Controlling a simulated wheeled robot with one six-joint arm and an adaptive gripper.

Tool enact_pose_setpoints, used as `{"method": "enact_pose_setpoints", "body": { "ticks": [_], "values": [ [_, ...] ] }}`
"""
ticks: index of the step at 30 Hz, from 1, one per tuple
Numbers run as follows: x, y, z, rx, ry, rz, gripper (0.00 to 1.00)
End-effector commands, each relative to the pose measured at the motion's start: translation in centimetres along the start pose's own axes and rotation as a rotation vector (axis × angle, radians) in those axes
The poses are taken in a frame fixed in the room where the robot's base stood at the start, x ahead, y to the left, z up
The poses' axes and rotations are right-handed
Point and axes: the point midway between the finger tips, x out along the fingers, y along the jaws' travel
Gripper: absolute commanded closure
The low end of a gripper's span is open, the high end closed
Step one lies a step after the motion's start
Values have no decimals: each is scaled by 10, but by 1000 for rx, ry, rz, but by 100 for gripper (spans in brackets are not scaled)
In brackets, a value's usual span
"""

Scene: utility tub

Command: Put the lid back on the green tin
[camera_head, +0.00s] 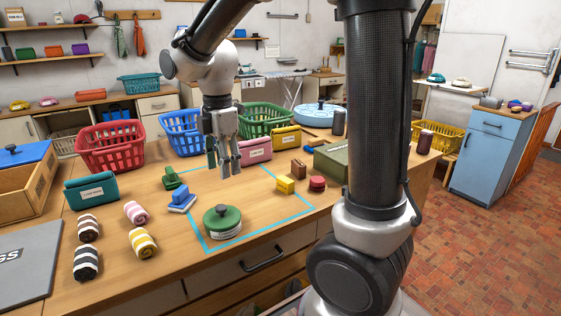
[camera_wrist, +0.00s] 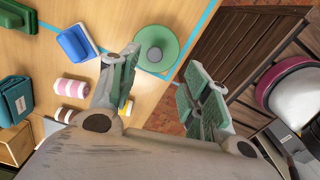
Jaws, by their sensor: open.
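A round green lid (camera_head: 222,216) with a dark knob sits at the front of the blue-outlined area, over a low pale round body (camera_head: 225,235). I cannot tell whether the lid is seated on that body. The lid also shows in the wrist view (camera_wrist: 171,37), beyond the fingertips. My gripper (camera_head: 222,172) is open and empty, pointing down above the table, behind the lid in the head view. Its two fingers stand wide apart in the wrist view (camera_wrist: 160,70). A dark green box (camera_head: 331,160) stands at the right, partly hidden by my arm.
Blue (camera_head: 181,203) and green (camera_head: 172,181) small blocks lie left of my gripper. Several striped rolls (camera_head: 136,212) lie farther left. Baskets line the back.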

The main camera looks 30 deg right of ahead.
Motion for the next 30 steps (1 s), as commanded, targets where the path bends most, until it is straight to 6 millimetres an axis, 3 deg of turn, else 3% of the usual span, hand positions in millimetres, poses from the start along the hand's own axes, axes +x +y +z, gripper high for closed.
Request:
{"method": "enact_pose_setpoints", "body": {
  "ticks": [2, 7, 12, 15, 21, 30],
  "values": [
    [-18, -19, 17, 167, 8, 43, 53],
    [-53, -90, 61, 757, 63, 161, 53],
    [-64, -159, 87, 1318, 158, 259, 53],
    [-64, -185, 93, 1543, 210, 294, 53],
    [-61, -204, 97, 1723, 258, 317, 53],
    [-61, -203, 97, 1724, 258, 317, 53]
  ]
}}
